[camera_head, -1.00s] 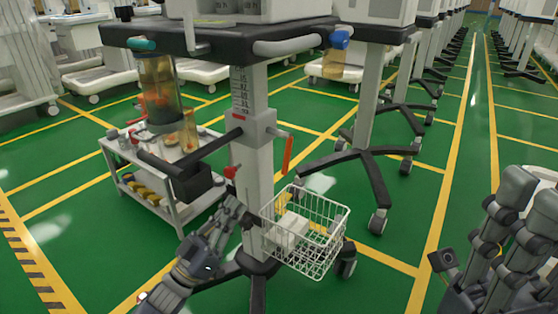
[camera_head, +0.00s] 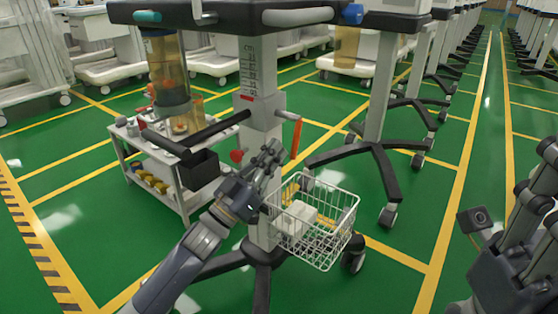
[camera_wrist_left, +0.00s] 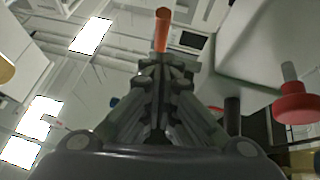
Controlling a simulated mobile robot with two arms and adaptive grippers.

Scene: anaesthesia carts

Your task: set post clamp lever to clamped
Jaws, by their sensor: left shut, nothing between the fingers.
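The post clamp (camera_head: 262,112) is a grey block around the grey post (camera_head: 262,75). Its orange-red lever (camera_head: 296,138) hangs down at a slight tilt on the block's right side. In the left wrist view the lever (camera_wrist_left: 162,30) shows just beyond the fingertips. My left gripper (camera_head: 271,151) is shut and empty, its tips pointing up beside the post, just left of and below the lever. I cannot tell whether they touch it. My right gripper (camera_head: 530,235) is partly in view at the right edge, far from the lever; its fingertips are not clear.
A red knob (camera_head: 237,156) sits left of the post, and also in the left wrist view (camera_wrist_left: 295,103). A white wire basket (camera_head: 325,238) hangs low on the post. A small trolley (camera_head: 165,195) stands left. Black cart legs (camera_head: 262,285) spread below.

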